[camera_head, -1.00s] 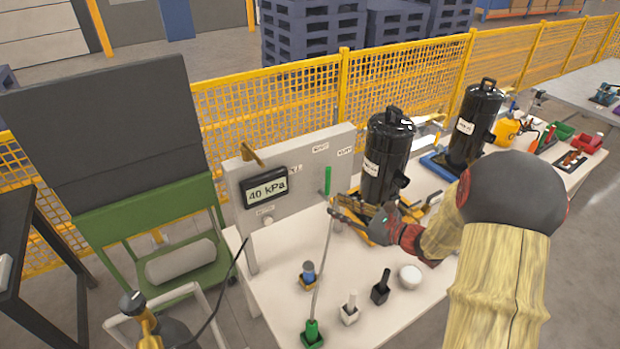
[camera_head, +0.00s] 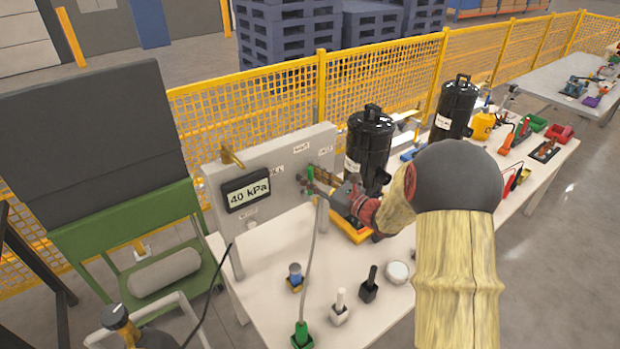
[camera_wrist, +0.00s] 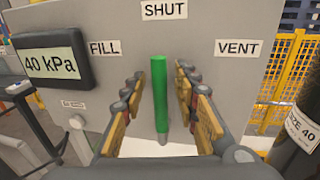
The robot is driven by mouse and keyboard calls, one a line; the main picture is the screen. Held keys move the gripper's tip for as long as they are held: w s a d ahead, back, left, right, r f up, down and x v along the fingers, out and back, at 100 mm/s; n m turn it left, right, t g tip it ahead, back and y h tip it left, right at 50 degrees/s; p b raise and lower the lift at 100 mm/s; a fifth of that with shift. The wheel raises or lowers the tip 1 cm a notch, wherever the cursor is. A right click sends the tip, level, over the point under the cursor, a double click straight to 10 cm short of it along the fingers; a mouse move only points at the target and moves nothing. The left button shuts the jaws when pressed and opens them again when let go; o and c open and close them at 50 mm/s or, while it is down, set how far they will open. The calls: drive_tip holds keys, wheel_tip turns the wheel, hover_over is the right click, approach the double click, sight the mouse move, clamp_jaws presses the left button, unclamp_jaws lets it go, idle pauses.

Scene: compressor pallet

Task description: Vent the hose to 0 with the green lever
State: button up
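The green lever (camera_wrist: 160,95) stands upright on the grey panel (camera_wrist: 215,85), below the SHUT label (camera_wrist: 164,10). The FILL label (camera_wrist: 105,48) is to its left and the VENT label (camera_wrist: 238,48) to its right. My gripper (camera_wrist: 160,112) is open, one finger on each side of the lever with gaps showing. In the head view my gripper (camera_head: 313,188) is at the panel by the lever (camera_head: 310,180). The display (camera_head: 248,190) reads 40 kPa. A grey hose (camera_head: 308,265) runs from the lever area down to a green-based fitting (camera_head: 301,335).
Black cylinders (camera_head: 369,140) stand right of the panel, one close to my arm. Several small fittings and a white round piece (camera_head: 397,272) stand on the white table (camera_head: 262,275). A yellow mesh fence (camera_head: 250,95) runs behind.

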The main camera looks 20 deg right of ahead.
drive_tip(key=c, duration=0.3)
drive_tip(key=c, duration=0.4)
clamp_jaws()
idle(0.3)
